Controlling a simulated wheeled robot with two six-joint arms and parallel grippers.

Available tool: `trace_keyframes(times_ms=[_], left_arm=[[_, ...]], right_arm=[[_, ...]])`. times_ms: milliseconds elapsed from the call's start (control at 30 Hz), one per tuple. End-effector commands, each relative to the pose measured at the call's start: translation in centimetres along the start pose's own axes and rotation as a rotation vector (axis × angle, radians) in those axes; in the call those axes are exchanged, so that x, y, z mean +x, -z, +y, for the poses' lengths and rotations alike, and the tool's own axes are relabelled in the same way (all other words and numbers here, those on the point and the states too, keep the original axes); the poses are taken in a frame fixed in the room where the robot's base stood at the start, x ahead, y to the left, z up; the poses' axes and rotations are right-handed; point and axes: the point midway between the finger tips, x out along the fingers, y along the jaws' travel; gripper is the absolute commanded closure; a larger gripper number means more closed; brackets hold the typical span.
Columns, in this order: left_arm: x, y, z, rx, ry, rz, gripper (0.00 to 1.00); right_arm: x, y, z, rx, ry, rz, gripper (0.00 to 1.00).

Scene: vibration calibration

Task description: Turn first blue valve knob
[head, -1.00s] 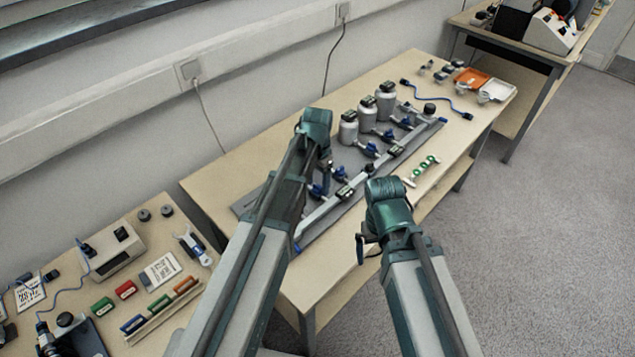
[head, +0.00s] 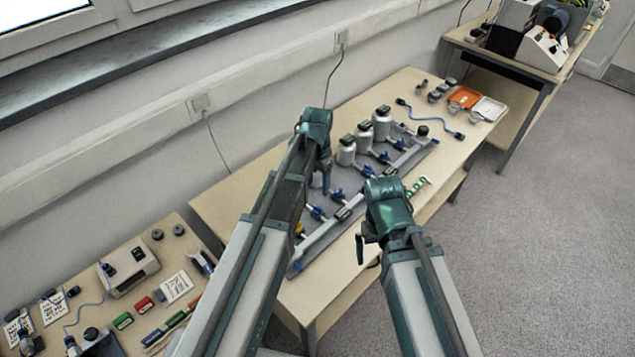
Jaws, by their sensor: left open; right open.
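A grey panel (head: 330,236) on the middle table carries a pale rail with several blue valve knobs along it. One blue knob (head: 318,213) and another (head: 337,194) show between my arms. More blue knobs (head: 367,171) run up toward the far end. Which knob counts as first I cannot tell. My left gripper (head: 326,182) is open and points down over the near part of the panel, left of the knobs; whether it touches anything is unclear. My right gripper (head: 361,248) is open and hangs by the table's front edge, apart from the knobs. My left arm hides the panel's near left part.
Several grey canisters (head: 345,153) stand behind the knobs. A green-handled piece (head: 418,186) lies at the front edge. An orange tray (head: 463,98), a white tray (head: 488,108) and a blue cable lie at the far end. A wall runs behind; open floor lies right.

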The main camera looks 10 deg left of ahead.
Motion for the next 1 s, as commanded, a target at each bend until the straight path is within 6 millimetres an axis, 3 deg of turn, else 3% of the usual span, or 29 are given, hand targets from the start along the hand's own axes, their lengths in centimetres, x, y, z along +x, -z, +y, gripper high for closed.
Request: trace_keyframes(times_ms=[33, 267, 733, 1000], left_arm=[[-1.6, 0.0, 0.0, 0.000, 0.000, 0.000, 0.32], [-3.2, 0.0, 0.0, 0.000, 0.000, 0.000, 0.32], [-2.9, 0.0, 0.0, 0.000, 0.000, 0.000, 0.32], [-1.1, 0.0, 0.0, 0.000, 0.000, 0.000, 0.32]], right_arm=[[-1.6, -0.1, 0.1, 0.000, 0.000, 0.000, 0.00], [-3.2, -0.2, 0.3, 0.000, 0.000, 0.000, 0.00], [-2.9, -0.2, 0.3, 0.000, 0.000, 0.000, 0.00], [-1.1, -0.1, 0.1, 0.000, 0.000, 0.000, 0.00]])
